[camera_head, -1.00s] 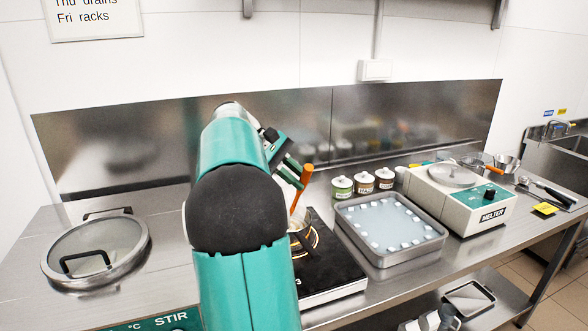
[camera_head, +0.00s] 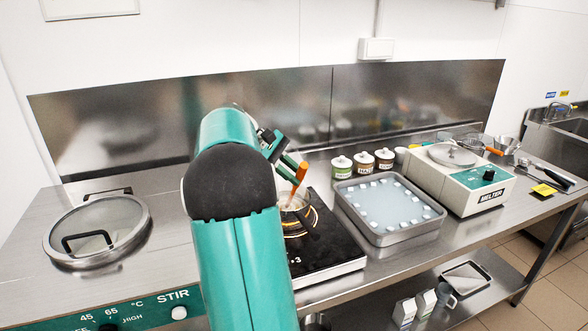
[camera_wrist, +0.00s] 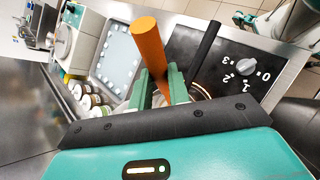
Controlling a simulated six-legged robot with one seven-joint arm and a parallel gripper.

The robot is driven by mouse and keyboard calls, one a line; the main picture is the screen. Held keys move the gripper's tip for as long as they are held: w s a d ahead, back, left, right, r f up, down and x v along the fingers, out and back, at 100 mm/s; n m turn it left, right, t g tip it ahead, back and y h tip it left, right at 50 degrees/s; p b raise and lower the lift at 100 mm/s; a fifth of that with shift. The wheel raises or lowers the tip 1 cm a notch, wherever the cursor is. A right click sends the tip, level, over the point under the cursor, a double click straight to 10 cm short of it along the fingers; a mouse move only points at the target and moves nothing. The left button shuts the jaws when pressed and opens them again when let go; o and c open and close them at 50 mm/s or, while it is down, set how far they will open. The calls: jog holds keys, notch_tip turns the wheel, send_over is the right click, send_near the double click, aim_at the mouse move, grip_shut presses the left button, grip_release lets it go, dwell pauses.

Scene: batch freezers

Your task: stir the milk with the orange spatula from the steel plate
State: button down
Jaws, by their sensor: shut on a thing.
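My gripper (camera_head: 288,168) is shut on the orange spatula (camera_head: 301,172) and holds it tilted over a small saucepan (camera_head: 296,203). In the wrist view the spatula's orange handle (camera_wrist: 147,42) stands up between my green fingers (camera_wrist: 158,90). The spatula's lower end is at the pan's mouth in the head view; its tip and how deep it reaches cannot be seen. The pan stands on a black hot plate (camera_head: 330,252) with a glowing ring; its black handle (camera_wrist: 207,46) shows in the wrist view. The milk cannot be made out.
A glass-lidded vessel (camera_head: 97,232) is at the left.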

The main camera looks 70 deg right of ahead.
jog(key=shift+w+d+f, duration=0.2)
jog(key=shift+f, duration=0.3)
jog(key=shift+w+d+f, duration=0.2)
jog(key=shift+w+f, duration=0.05)
jog(key=shift+f, duration=0.2)
jog(key=shift+w+d+f, duration=0.2)
jog(key=shift+f, duration=0.3)
